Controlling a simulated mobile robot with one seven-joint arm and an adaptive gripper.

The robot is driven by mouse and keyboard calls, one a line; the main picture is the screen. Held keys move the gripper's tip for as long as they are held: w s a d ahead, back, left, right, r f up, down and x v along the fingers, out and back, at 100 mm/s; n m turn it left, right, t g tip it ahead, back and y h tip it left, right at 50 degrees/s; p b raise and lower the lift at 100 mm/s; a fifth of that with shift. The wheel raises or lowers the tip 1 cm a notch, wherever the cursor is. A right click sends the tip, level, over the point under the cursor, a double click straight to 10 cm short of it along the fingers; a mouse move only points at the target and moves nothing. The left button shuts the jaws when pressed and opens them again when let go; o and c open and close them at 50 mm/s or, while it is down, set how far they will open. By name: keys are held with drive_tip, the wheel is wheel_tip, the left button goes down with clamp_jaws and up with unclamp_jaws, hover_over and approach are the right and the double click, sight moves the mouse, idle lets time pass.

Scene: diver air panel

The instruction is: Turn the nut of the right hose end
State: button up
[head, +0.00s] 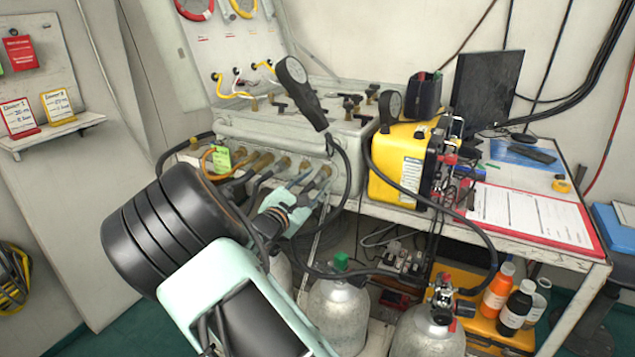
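The grey air panel box (260,130) stands at the left end of the bench. A row of brass hose ends comes out of its front, with dark hoses running down from them. The right hose end (324,172) is at the right of this row, near the box's right edge. My gripper (306,193), mint green and black, is just below and in front of the right part of the row. It overlaps the hoses there. I cannot tell whether it touches the right nut or whether its fingers are closed, as they are small and partly hidden.
A yellow case (402,165) stands right of the panel, with a black hose looping in front. A dark handset (300,92) rises over the panel top. Grey cylinders (338,305) stand below the bench. A red-edged clipboard (535,213) lies at right.

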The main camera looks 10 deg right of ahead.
drive_tip(key=shift+x, duration=1.1)
clamp_jaws()
